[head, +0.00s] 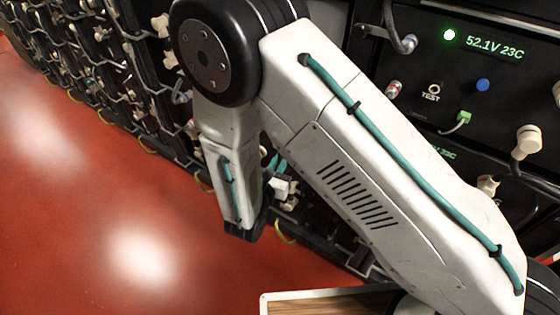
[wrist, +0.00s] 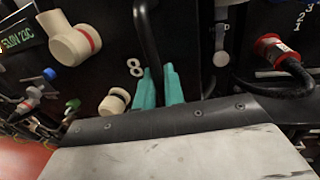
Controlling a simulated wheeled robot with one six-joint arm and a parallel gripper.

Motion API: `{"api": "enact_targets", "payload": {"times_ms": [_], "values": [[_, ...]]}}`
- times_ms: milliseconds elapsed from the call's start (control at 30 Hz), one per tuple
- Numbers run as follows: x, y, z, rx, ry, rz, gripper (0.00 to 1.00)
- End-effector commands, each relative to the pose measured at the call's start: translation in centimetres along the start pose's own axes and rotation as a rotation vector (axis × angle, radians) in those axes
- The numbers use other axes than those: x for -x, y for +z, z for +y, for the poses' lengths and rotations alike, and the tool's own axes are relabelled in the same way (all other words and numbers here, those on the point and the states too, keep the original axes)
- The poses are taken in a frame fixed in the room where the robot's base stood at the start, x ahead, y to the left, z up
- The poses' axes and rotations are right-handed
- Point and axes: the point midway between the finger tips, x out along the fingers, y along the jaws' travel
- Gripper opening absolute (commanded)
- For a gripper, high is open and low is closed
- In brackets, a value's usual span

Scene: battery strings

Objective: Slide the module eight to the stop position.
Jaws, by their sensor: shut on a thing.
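Module eight is a black-fronted unit with a white "8" on its face (wrist: 134,67) in the wrist view. My gripper (wrist: 158,76) has its two teal fingers close together against this front, just right of the "8". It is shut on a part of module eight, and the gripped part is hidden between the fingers. In the head view only bits of the teal fingers (head: 279,163) show, behind my white arm, and the module's front is mostly hidden there. The stop position cannot be made out.
A cream round plug (wrist: 115,101) sits left of the fingers, and a thick black cable (wrist: 147,35) hangs just above them. A red connector (wrist: 272,47) is at the right. A panel with a lit display (head: 495,47) stands at upper right. The red floor (head: 90,200) is clear.

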Motion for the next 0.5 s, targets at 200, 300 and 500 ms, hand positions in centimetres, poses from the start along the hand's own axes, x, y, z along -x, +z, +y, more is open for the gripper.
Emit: {"api": "enact_targets", "payload": {"times_ms": [200, 300, 500], "values": [[0.2, 0.0, 0.1, -0.001, 0.002, -0.001, 0.0], [1.1, 0.0, 0.3, 0.0, 0.005, 0.0, 0.0], [2.0, 0.0, 0.6, 0.0, 0.007, 0.0, 0.0]]}}
